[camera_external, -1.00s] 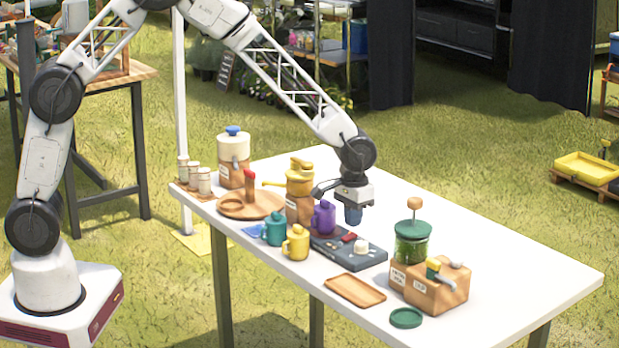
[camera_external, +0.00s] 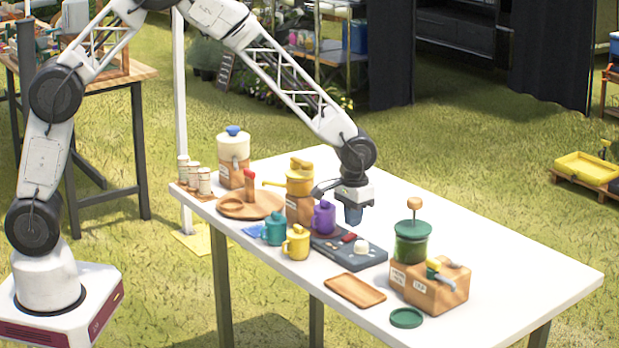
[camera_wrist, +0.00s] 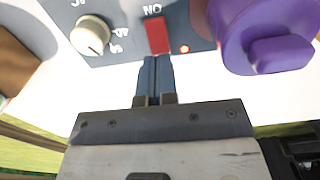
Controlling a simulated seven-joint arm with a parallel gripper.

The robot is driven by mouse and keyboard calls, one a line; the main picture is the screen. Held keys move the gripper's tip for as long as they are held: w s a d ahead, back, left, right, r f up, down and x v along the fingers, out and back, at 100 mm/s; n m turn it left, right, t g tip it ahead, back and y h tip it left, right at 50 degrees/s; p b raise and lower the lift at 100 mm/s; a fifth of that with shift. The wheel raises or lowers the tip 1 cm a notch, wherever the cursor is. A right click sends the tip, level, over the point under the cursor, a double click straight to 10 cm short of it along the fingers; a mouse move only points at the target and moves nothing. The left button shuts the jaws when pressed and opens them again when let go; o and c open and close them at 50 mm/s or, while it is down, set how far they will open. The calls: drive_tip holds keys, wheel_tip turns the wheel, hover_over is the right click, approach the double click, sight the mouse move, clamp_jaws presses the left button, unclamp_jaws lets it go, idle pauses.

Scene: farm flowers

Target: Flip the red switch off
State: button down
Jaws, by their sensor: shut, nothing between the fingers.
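My gripper (camera_wrist: 155,62) is shut and empty. Its fingertips are right by the near end of the switch in the wrist view; I cannot tell whether they touch it. In the external view my gripper (camera_external: 354,218) is over the panel's far side.
A white dial (camera_wrist: 91,35) is on the panel left of the switch. A purple mug (camera_wrist: 262,35) stands close on the other side. The yellow pot (camera_external: 300,182), yellow mug (camera_external: 296,244) and green jar (camera_external: 411,242) are nearby. The table's right end is clear.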

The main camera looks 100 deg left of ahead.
sight(353, 234)
drive_tip(key=shift+f, duration=1.3)
idle(1.4)
drive_tip(key=shift+r, duration=3.5)
